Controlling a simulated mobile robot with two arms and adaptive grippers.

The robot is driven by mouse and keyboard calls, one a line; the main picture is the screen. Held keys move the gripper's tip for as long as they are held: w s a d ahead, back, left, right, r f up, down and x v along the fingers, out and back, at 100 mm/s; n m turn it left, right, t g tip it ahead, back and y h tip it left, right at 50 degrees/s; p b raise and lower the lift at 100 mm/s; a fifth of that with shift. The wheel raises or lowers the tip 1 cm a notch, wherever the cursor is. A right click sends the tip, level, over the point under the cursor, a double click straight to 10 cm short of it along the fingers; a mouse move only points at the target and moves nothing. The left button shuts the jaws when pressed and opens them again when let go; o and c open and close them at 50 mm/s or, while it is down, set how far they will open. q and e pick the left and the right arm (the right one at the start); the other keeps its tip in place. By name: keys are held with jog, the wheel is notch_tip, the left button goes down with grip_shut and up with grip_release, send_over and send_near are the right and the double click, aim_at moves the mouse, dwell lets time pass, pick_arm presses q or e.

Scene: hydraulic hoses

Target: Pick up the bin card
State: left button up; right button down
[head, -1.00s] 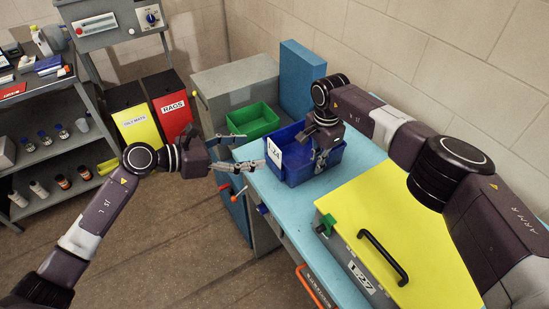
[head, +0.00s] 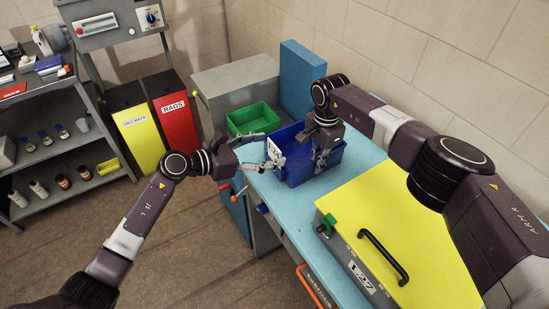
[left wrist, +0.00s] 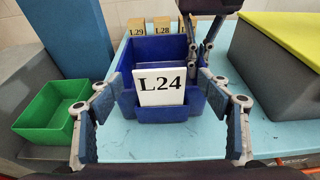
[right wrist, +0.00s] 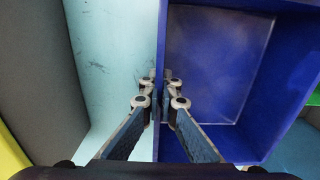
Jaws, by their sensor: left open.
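The bin card (head: 274,152) is a white card marked L24, upright at the front wall of a blue bin (head: 330,164). In the left wrist view the card (left wrist: 161,86) is centred and fully visible. My left gripper (head: 268,150) is open in front of the bin, with its fingers spread to either side of the card and not closed on it. My right gripper (head: 321,158) is at the bin's side wall. In the right wrist view its fingers (right wrist: 160,82) are closed on that blue wall, and the bin's inside looks empty.
The bin stands on a light blue bench (head: 258,187). A green bin (head: 252,119) sits on a grey cabinet behind. A yellow-topped box (head: 410,240) with a black handle is at the right. Boxes labelled L29 (left wrist: 137,27) and L28 (left wrist: 161,25) stand behind the bin.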

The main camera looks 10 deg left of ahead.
aim_at(274, 148)
pick_arm(q)
jog(key=shift+x, duration=1.55)
pick_arm(e)
jog(key=shift+w+d+f, duration=0.1)
pick_arm(q)
jog(key=shift+s+a, duration=0.1)
jog(key=c, duration=1)
notch_tip(274, 148, up, 10)
jog(key=shift+r, duration=0.1)
jog(key=shift+c, duration=0.4)
pick_arm(e)
jog(key=c, duration=2.6)
grip_release()
jog(key=shift+c, duration=0.2)
jog(key=o, duration=0.6)
jog(key=shift+c, duration=0.2)
